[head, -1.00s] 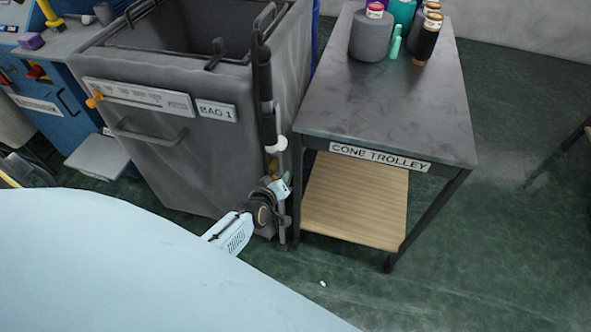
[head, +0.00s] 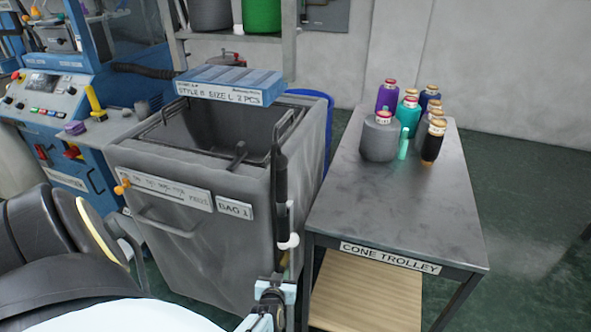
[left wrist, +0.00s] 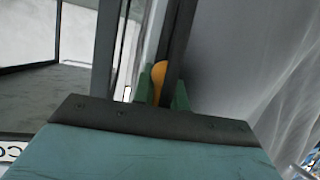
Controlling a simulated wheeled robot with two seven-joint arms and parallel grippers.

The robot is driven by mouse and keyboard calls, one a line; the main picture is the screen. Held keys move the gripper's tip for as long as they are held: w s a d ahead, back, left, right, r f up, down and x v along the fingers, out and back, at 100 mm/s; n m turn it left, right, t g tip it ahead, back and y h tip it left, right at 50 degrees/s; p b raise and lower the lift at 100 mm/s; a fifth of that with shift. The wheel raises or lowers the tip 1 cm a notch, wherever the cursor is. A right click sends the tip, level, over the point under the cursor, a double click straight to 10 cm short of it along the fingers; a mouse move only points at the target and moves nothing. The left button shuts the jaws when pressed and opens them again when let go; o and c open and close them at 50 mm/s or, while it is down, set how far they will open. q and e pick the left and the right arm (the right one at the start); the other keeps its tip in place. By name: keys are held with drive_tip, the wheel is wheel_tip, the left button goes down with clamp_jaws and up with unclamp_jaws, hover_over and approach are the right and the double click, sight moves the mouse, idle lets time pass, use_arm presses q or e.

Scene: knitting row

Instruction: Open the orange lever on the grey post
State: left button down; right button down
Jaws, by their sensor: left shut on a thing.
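The orange lever (left wrist: 158,74) stands between the two green fingertips of my left gripper (left wrist: 161,92) in the left wrist view. The gripper is shut on it. In the head view my left gripper (head: 281,272) is low in the picture, at the lower part of the grey post (head: 290,217). The post is upright beside the grey bag, with a black upper part and a white collar. The lever is mostly hidden there by the gripper and the post. How far the lever is turned cannot be told. My right gripper is not in view.
The grey bag cart (head: 165,255), labelled BAG 1, stands close to the left of the post. The cone trolley (head: 440,215) stands close to the right, with several yarn cones at its back. The gap between them is narrow. Green floor (head: 530,180) is clear at right.

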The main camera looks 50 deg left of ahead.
use_arm(q)
drive_tip(key=shift+s+f, duration=0.15)
drive_tip(key=shift+s, duration=0.05)
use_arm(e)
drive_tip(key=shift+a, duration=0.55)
use_arm(q)
drive_tip(key=c, duration=1.4)
unclamp_jaws()
drive_tip(key=shift+c, duration=0.2)
drive_tip(key=shift+o, duration=0.2)
drive_tip(key=shift+w+a, duration=0.1)
drive_tip(key=shift+r, duration=0.2)
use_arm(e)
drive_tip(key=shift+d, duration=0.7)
use_arm(q)
drive_tip(key=shift+a, duration=0.15)
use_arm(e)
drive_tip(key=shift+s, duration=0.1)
use_arm(q)
drive_tip(key=shift+r, duration=0.1)
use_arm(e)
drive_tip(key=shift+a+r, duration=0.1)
